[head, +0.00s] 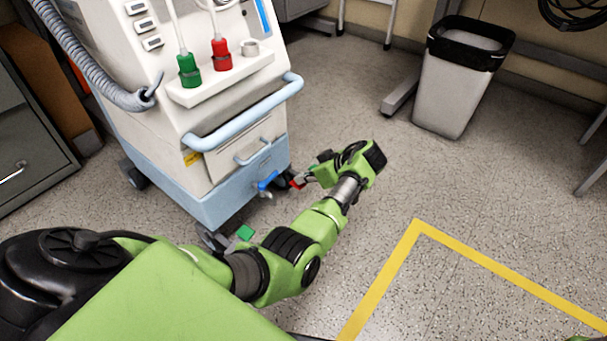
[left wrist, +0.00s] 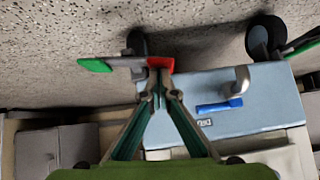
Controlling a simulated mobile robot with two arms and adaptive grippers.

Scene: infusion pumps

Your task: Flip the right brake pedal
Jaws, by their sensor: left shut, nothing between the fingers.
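The right brake pedal is at the cart's right caster, low on its front. In the left wrist view, which looks upside down, it is a bar with a green end (left wrist: 95,65) and a red end (left wrist: 161,62). Its red end also shows in the head view (head: 297,183). My left gripper (left wrist: 157,91) is shut and empty, its fingertips close to the red end; I cannot tell if they touch. It shows in the head view too (head: 304,180), partly hiding the pedal. The left pedal's green end (head: 244,232) is at the nearer caster.
The white and blue cart (head: 235,135) has a light blue push bar (head: 250,112) above the pedals and a blue lever (head: 268,181) low on its front. A waste bin (head: 445,90) stands at the back right. The floor right of my arm is clear, with yellow tape (head: 385,285).

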